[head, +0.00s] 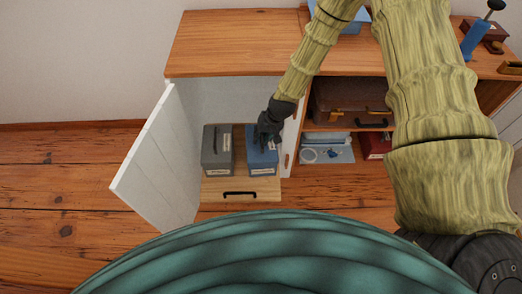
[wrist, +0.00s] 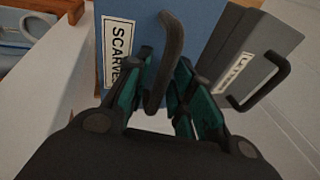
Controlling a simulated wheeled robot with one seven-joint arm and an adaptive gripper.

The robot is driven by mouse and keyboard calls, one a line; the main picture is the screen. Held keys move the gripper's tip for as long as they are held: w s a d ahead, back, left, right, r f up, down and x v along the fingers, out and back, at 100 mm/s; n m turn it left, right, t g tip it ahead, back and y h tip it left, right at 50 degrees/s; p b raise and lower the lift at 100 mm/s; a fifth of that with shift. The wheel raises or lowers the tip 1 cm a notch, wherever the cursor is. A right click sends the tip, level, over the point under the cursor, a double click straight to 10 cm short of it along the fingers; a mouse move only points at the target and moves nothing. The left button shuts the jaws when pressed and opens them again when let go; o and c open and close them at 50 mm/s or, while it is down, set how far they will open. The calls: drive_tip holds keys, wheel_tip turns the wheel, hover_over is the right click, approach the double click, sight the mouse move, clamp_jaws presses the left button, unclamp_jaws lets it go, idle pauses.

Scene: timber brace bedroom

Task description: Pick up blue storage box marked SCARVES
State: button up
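The blue storage box (head: 257,168) stands upright on the pull-out wooden tray (head: 212,190) of the open cabinet. In the wrist view, its blue face (wrist: 148,32) carries a white label reading SCARVES, partly covered by my finger. A dark curved handle (wrist: 172,42) stands out from the box. My gripper (wrist: 165,66) is open, with one teal finger on each side of this handle. A gap shows between the left finger and the handle; whether the right finger touches it I cannot tell. In the head view my gripper (head: 270,124) is over the box top.
A grey box (head: 215,160) with a label and dark handle stands close left of the blue one. The open white door (head: 158,160) is further left. The cabinet's upright and shelves with a brown case (head: 335,98) are close on the right. The cabinet top (head: 235,45) overhangs behind.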

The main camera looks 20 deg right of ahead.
drive_tip(key=shift+f, duration=0.1)
clamp_jaws()
idle(0.3)
